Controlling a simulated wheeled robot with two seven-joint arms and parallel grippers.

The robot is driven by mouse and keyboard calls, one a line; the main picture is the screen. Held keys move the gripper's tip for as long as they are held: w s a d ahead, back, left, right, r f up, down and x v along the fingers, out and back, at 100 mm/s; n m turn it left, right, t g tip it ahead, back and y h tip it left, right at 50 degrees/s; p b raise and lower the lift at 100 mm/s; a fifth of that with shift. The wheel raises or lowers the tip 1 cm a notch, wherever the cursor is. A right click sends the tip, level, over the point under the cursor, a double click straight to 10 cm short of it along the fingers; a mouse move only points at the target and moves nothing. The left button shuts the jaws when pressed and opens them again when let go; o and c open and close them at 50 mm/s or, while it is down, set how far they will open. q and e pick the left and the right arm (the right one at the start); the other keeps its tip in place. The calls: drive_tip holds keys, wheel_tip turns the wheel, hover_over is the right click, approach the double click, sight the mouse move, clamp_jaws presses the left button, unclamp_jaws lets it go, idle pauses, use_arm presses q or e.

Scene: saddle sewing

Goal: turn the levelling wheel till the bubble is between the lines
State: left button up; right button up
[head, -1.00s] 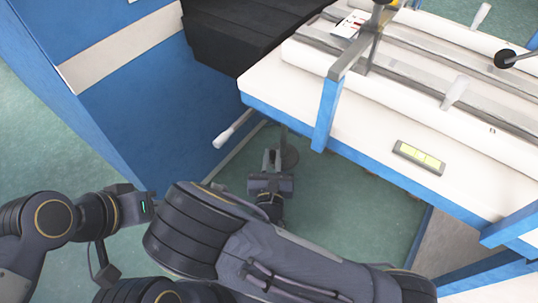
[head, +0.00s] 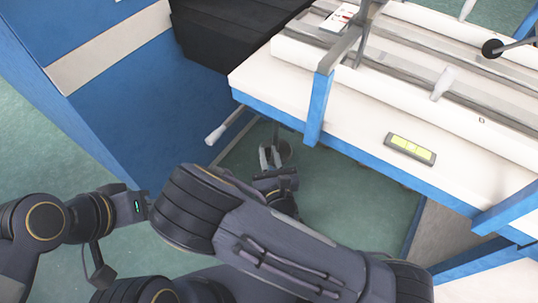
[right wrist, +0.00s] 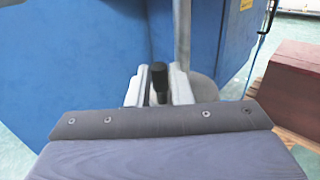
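The spirit level (head: 410,149) is a grey bar with a yellow-green vial on the white table top; its bubble is too small to place against the lines. The levelling wheel (head: 285,150) is a dark disc low under the table's near corner. In the right wrist view the grey wheel (right wrist: 203,88) sits behind the fingers, with its dark upright handle (right wrist: 158,84) between them. My right gripper (head: 269,157) is at the wheel, its fingers closed around the handle. It also shows in the right wrist view (right wrist: 158,90).
The white table (head: 285,88) has blue legs and edges above my right gripper. A blue cabinet (head: 125,105) stands at the left. A white-handled lever (head: 228,126) sticks out near the wheel. Green floor is clear under the table.

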drive_tip(key=o, duration=0.3)
drive_tip(key=shift+o, duration=0.2)
drive_tip(key=s+d+b, duration=0.1)
drive_tip(key=s, duration=0.6)
drive_tip(key=shift+s+b, duration=0.3)
drive_tip(key=shift+s, duration=0.05)
drive_tip(key=shift+s+d, duration=0.1)
drive_tip(key=shift+d, duration=0.05)
